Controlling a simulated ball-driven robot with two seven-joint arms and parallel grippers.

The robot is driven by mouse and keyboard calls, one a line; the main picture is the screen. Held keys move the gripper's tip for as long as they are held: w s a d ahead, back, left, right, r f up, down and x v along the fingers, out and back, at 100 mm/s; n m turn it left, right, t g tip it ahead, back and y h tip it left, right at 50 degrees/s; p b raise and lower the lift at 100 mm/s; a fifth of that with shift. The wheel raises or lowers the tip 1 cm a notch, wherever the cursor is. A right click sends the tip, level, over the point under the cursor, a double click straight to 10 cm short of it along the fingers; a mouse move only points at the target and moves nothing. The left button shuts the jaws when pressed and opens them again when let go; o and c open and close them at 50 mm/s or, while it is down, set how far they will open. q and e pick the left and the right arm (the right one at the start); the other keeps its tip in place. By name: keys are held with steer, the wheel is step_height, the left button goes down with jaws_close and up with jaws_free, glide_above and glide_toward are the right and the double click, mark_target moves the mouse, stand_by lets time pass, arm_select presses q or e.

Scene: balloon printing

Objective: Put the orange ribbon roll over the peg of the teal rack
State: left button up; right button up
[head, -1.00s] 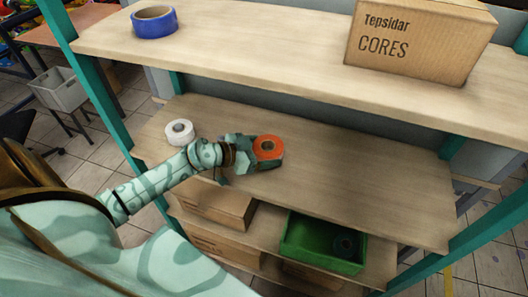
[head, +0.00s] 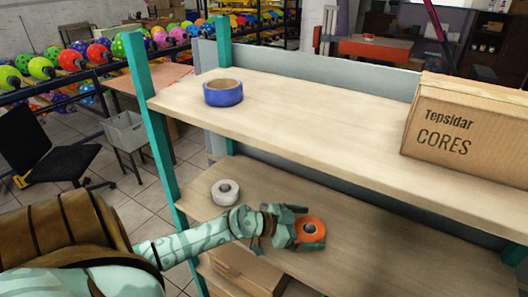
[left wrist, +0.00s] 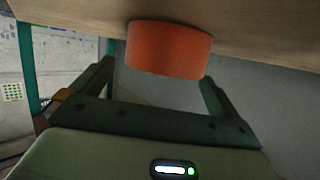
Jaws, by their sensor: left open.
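The orange ribbon roll (head: 312,239) lies flat on the middle shelf of a shelving unit with teal posts (head: 150,130). My left gripper (head: 297,226) is at the roll's left side, its jaws open. In the left wrist view the roll (left wrist: 168,50) is between the two open fingers (left wrist: 158,82), with visible gaps to both sides. I cannot make out a peg in either view. My right gripper is not in view.
A white roll (head: 225,192) lies on the same shelf, left of my gripper. A blue roll (head: 223,93) and a cardboard box (head: 465,130) are on the top shelf, above my left arm. The middle shelf is clear right of the orange roll.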

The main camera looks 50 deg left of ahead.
arm_select(q)
steer(key=shift+g, duration=0.3)
steer(key=s+a, duration=0.1)
steer(key=s+a+p, duration=0.1)
steer(key=s, duration=0.1)
steer(key=s+a, duration=0.1)
steer(key=s, duration=0.1)
steer(key=shift+s+a+r, duration=0.15)
steer(key=shift+s, duration=0.1)
steer(key=r+p+v, duration=0.1)
steer(key=v, duration=0.9)
steer(key=shift+r, duration=0.25)
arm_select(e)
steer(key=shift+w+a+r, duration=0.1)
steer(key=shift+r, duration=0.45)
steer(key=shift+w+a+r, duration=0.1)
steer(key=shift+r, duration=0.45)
arm_select(q)
steer(key=shift+w, duration=0.15)
